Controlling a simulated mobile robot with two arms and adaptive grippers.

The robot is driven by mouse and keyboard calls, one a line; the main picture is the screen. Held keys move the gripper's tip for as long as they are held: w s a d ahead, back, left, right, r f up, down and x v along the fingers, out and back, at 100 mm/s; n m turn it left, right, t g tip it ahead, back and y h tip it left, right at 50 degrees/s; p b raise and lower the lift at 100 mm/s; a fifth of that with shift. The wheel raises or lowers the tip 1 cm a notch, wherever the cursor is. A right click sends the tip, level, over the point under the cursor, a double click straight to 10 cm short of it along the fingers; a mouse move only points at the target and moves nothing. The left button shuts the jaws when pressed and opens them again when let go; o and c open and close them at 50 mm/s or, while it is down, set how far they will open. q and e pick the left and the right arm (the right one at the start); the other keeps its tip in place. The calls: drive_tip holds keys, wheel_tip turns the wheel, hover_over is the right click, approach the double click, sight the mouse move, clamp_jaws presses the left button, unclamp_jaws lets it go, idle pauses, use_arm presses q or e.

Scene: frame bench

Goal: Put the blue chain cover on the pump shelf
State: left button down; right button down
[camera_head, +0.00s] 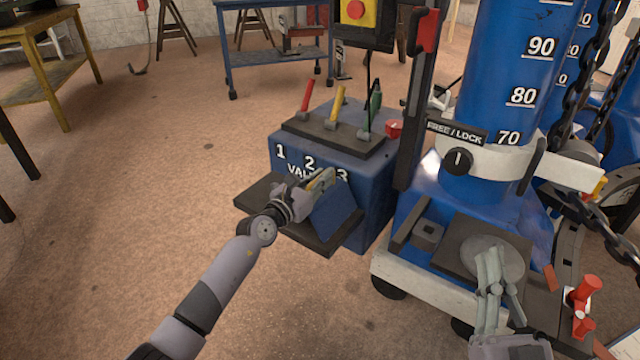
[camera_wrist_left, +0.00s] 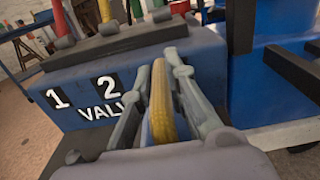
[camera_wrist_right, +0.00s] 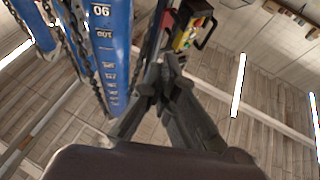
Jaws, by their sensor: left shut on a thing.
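The blue chain cover (camera_head: 335,212) is a wedge-shaped piece with a yellow edge at its top. It is at the dark shelf (camera_head: 258,192) on the front of the blue valve block. Its lower edge appears to be on or just above the shelf; I cannot tell if it touches. My left gripper (camera_head: 322,184) is shut on the upper yellow part, which also shows between the fingers in the left wrist view (camera_wrist_left: 162,100). My right gripper (camera_head: 489,255) is shut and empty, above a dark plate with a round grey disc. It also shows in the right wrist view (camera_wrist_right: 163,68).
The valve block (camera_head: 375,195) has red, yellow and green levers (camera_head: 338,106) on top. A blue column (camera_head: 515,90) with hanging chains (camera_head: 590,80) stands to the right on a wheeled base. A red valve handle (camera_head: 582,300) is at lower right. Open floor (camera_head: 140,200) lies left.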

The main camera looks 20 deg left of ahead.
use_arm(q)
drive_tip(key=c, duration=2)
unclamp_jaws()
drive_tip(key=shift+f, duration=0.3)
drive_tip(key=o, duration=0.4)
drive_tip(key=shift+r, duration=0.1)
use_arm(e)
drive_tip(key=shift+s+r+t, duration=0.45)
drive_tip(key=shift+r+t, duration=0.05)
drive_tip(key=shift+r, duration=0.25)
use_arm(q)
drive_tip(key=shift+s, duration=0.1)
